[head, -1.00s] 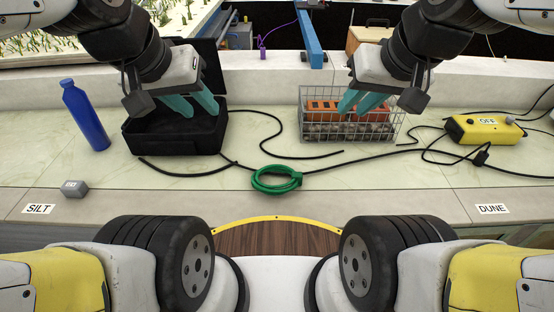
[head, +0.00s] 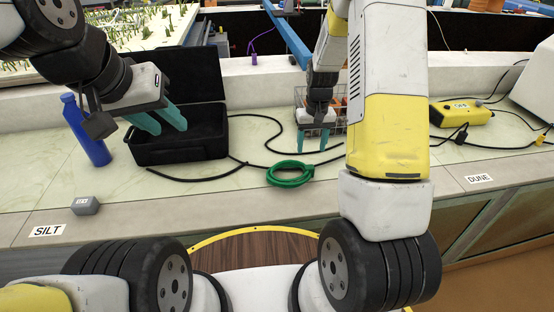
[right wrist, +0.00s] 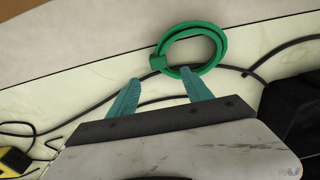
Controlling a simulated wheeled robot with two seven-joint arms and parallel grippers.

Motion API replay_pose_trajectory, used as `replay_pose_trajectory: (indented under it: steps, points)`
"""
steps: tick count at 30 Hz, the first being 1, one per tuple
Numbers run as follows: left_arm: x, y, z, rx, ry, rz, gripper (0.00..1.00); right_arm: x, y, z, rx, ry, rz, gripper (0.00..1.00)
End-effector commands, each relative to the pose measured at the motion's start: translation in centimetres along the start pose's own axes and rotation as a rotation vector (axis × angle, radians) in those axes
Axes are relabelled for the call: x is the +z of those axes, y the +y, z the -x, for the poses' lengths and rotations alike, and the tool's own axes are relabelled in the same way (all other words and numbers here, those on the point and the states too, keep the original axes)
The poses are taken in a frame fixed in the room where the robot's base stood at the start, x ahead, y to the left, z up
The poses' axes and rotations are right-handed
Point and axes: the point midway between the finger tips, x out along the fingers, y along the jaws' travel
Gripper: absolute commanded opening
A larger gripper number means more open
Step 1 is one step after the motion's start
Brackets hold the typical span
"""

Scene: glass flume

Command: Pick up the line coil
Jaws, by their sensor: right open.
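The line coil is a green ring (head: 290,183) lying on the pale counter near its front edge. My right gripper (head: 312,140) points down just behind and to the right of it in the head view, open and empty. In the right wrist view the coil (right wrist: 158,63) lies beyond the open fingertips (right wrist: 160,77); the right fingertip overlaps the ring's near edge in the picture. I cannot tell whether they touch. My left gripper (head: 171,129) is open and empty above the black case.
Black cables (head: 215,176) run across the counter around the coil. An open black case (head: 180,150) and a blue bottle (head: 88,135) stand left. A wire basket (head: 340,130) is partly hidden behind my right arm. A yellow switch box (head: 460,112) lies right. A grey weight (head: 85,206) sits front left.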

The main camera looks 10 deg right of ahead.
Motion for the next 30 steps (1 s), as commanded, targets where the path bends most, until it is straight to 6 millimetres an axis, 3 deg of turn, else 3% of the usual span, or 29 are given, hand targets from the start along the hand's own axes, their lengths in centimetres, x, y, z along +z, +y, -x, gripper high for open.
replay_pose_trajectory:
  steps: [3,14,21,30]
  points:
    - [0.0,0.0,0.0,0.0,0.0,0.0,0.36,-0.3,0.5,-2.5,0.015,-0.027,0.004,0.58]
    - [0.0,0.0,0.0,0.0,0.0,0.0,0.36,-0.2,0.8,-6.4,0.018,-0.036,0.005,0.58]
    - [0.0,0.0,0.0,0.0,0.0,0.0,0.36,0.0,1.1,-9.9,0.018,-0.036,0.006,0.58]
    - [0.0,0.0,0.0,0.0,0.0,0.0,0.36,0.0,1.1,-11.0,0.018,-0.033,0.006,0.58]
